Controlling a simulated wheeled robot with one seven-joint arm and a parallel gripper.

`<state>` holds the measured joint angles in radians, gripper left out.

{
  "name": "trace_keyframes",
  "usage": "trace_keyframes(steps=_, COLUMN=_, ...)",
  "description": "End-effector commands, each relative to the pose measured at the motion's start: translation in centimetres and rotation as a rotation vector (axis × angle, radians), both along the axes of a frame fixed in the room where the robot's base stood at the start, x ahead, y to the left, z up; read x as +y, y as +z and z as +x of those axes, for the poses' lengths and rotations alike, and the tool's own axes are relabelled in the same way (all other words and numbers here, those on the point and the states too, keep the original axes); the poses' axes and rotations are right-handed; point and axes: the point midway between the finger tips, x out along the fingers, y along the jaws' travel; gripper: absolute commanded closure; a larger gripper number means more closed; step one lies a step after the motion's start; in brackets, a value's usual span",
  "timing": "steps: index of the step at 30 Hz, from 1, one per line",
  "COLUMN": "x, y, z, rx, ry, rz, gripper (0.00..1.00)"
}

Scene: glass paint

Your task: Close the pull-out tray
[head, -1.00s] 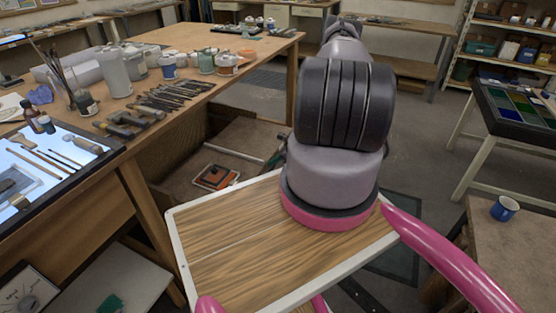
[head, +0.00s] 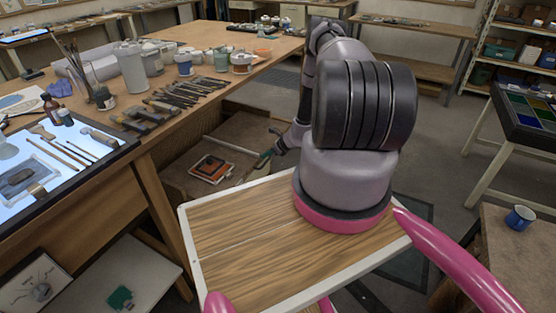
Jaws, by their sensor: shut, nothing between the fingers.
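The pull-out tray (head: 180,187) is a brown wooden board low under the left workbench, extending out past the bench's side. A dark tile with an orange patch (head: 211,168) lies on it. A pale bar (head: 230,147) runs along its far side. My gripper (head: 272,153) is small and dark in the picture, shut and empty, low by the right edge of the tray. Whether it touches the tray I cannot tell. My own arm hides part of the area to the right.
The workbench (head: 265,50) carries jars, brushes, tools and a lit panel (head: 50,175). A low shelf (head: 115,275) stands at lower left. A blue mug (head: 520,217) sits on a side table (head: 510,255) at right. Grey floor is open beyond my arm.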

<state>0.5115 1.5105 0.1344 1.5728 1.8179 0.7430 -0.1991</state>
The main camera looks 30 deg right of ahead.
Motion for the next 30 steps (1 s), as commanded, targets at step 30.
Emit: trace_keyframes(steps=30, x=8.2, y=0.0, z=11.3, rx=0.0, ry=-0.001, rz=0.001, gripper=1.0)
